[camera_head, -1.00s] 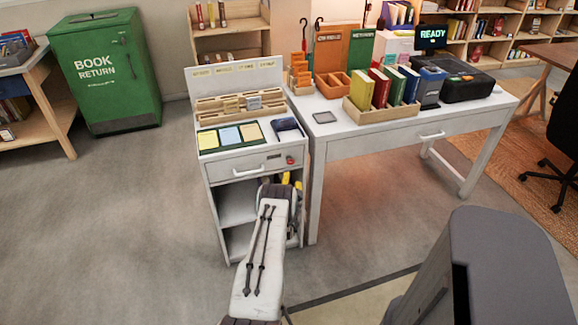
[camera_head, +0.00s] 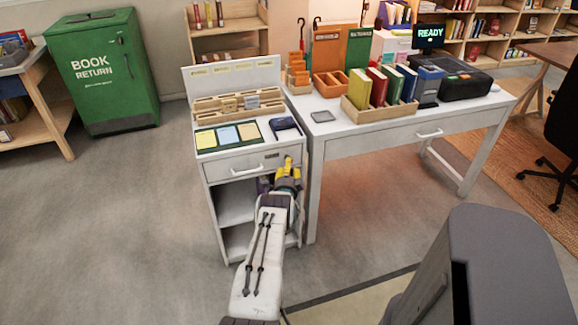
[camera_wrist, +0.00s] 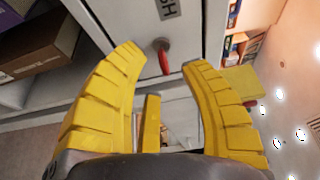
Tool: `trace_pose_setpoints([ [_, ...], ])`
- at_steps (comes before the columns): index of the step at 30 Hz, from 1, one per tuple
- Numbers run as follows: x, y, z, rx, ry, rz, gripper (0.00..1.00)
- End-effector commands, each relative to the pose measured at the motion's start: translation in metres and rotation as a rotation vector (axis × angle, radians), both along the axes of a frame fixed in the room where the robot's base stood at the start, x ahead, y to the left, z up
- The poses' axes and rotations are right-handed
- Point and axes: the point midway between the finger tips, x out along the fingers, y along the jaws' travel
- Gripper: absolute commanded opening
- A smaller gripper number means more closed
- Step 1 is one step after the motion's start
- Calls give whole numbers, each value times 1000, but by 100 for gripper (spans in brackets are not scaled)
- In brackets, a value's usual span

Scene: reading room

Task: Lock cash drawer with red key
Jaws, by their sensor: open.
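The cash drawer (camera_head: 235,165) is in the white cabinet at the centre of the head view. Its front looks flush with the cabinet. The red key (camera_wrist: 164,63) sits at a round grey lock on the drawer front in the wrist view, next to a dark label. My gripper (camera_head: 288,165) is at the right end of the drawer front and hides the key in the head view. In the wrist view its yellow fingers are open, one on each side of the key with gaps to both. The key's red part points out between the fingertips.
The drawer's handle (camera_head: 247,170) lies left of my gripper. A white desk (camera_head: 375,137) with book trays and a black machine stands close on the right. The cabinet's open shelves (camera_head: 235,203) are below the drawer. The floor to the left is clear.

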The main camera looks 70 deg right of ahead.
Motion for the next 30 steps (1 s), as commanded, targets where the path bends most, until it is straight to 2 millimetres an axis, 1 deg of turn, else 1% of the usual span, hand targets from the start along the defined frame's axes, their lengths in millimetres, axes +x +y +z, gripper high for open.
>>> trace_pose_setpoints([
  [4, 3, -11, -2, -3, -1, 0, 40],
  [10, 5, -20, -1, -2, 0, 0, 40],
  [16, 6, -24, 0, -1, 1, 0, 40],
  [27, 6, -25, 0, 0, 1, 0, 40],
  [30, 6, -25, 0, 0, 1, 0, 31],
])
